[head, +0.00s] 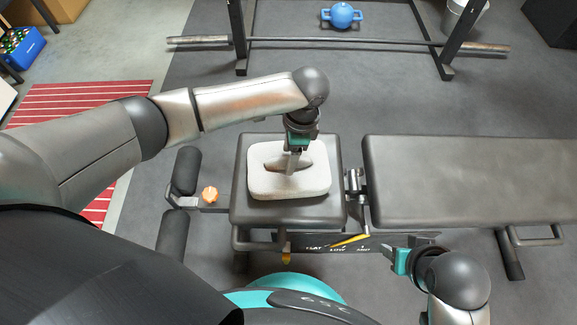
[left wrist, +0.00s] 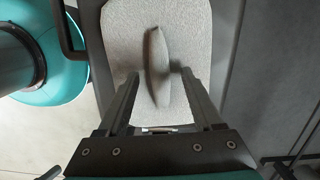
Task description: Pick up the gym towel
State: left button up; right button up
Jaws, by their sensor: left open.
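The gym towel (head: 312,180) is a light grey, folded, rounded pad lying on the black bench seat (head: 240,215). A narrow fold stands up along its middle. In the left wrist view the towel (left wrist: 186,30) fills the centre, with the raised fold between my fingers. My left gripper (head: 292,166) points down over the towel's middle. In the wrist view its two fingers (left wrist: 156,76) are apart, one on each side of the fold. My right gripper (head: 392,254) is beside the bench's near edge, away from the towel; its fingers are too unclear to judge.
The long bench pad (head: 470,180) extends right of the seat. An orange knob (head: 210,194) and foam rollers (head: 187,170) are at its left. Behind are a barbell (head: 340,41), rack posts (head: 240,35) and a blue kettlebell (head: 342,15). Floor between bench and rack is clear.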

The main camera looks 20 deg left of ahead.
pick_arm(q)
grip_shut()
dwell(0.4)
dwell(0.9)
